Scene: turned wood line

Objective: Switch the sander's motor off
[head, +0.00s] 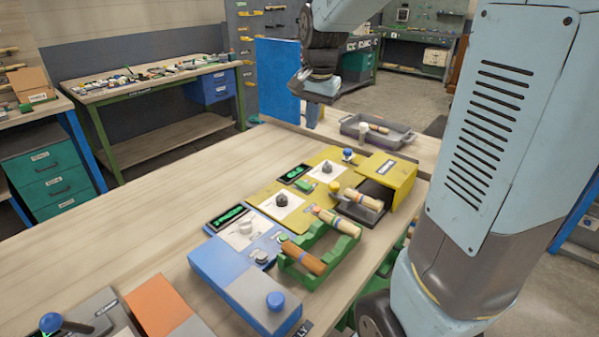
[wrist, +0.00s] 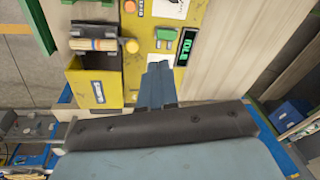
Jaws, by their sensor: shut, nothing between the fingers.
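The yellow machine at the far end of the bench has a yellow housing (head: 393,172), a black dial (head: 327,167), a blue knob (head: 347,154) and a dark display (head: 294,173). I read no name that marks it as the sander. In the wrist view its display (wrist: 186,46) reads IDLE in green, with a green switch (wrist: 166,36) to its left and a yellow knob (wrist: 131,46) further left. My gripper (head: 312,119) is above the bench's far side. In the wrist view my gripper (wrist: 159,66) is shut and empty, just below the switch, apparently apart from it.
A second yellow panel (head: 283,202) and a blue machine (head: 232,271) stand nearer on the bench. A green rack (head: 317,275) holds wood pieces. A grey tray (head: 398,139) lies behind the yellow housing. The bench's left side (head: 140,250) is bare.

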